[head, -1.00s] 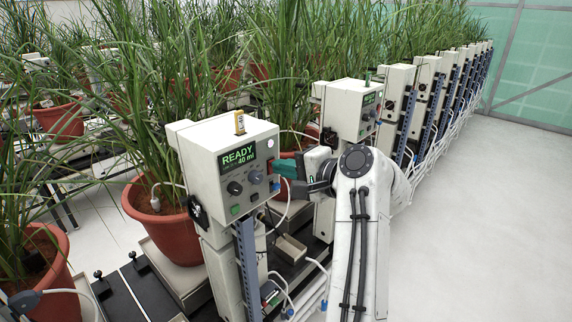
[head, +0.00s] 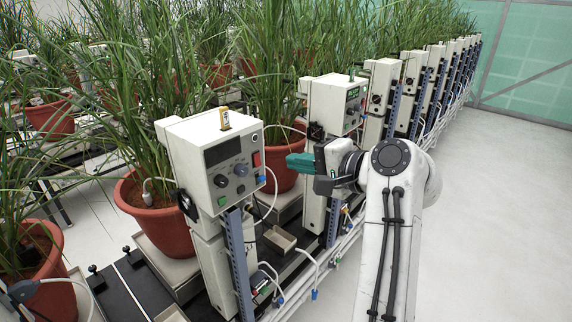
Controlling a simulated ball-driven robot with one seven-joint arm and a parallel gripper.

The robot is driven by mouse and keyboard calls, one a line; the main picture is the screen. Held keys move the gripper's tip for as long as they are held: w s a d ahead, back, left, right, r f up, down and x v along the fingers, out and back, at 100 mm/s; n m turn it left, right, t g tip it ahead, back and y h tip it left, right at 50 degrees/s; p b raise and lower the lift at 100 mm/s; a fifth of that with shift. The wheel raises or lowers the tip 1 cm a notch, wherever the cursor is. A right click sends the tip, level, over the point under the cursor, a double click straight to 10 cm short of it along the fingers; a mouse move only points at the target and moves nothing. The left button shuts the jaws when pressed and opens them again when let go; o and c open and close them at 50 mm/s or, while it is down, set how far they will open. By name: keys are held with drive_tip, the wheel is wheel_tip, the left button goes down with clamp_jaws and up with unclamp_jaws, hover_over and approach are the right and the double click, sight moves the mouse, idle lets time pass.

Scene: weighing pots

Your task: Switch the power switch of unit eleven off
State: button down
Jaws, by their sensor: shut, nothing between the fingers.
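The nearest white control unit (head: 190,140) stands on a post at centre left. Its display (head: 222,152) is dark. A red switch (head: 256,160) sits at the upper right of its front panel, above a blue button (head: 260,180). Dark and grey knobs and a green button (head: 222,200) are also on the panel. I cannot read a unit number. My gripper (head: 293,161) has green fingers, is shut and empty, and points left toward the panel. Its tips are apart from the switch, a short way to its right.
Potted grasses (head: 155,225) stand on the left. Cables hang below the near unit. The pale floor (head: 500,220) on the right is clear.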

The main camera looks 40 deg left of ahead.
drive_tip(key=shift+r+b+v, duration=0.15)
drive_tip(key=shift+r+v, duration=0.05)
drive_tip(key=shift+v, duration=1)
drive_tip(key=shift+r+b+v, duration=0.15)
drive_tip(key=shift+r+v, duration=0.05)
drive_tip(key=shift+v, duration=1.05)
drive_tip(key=shift+a, duration=0.1)
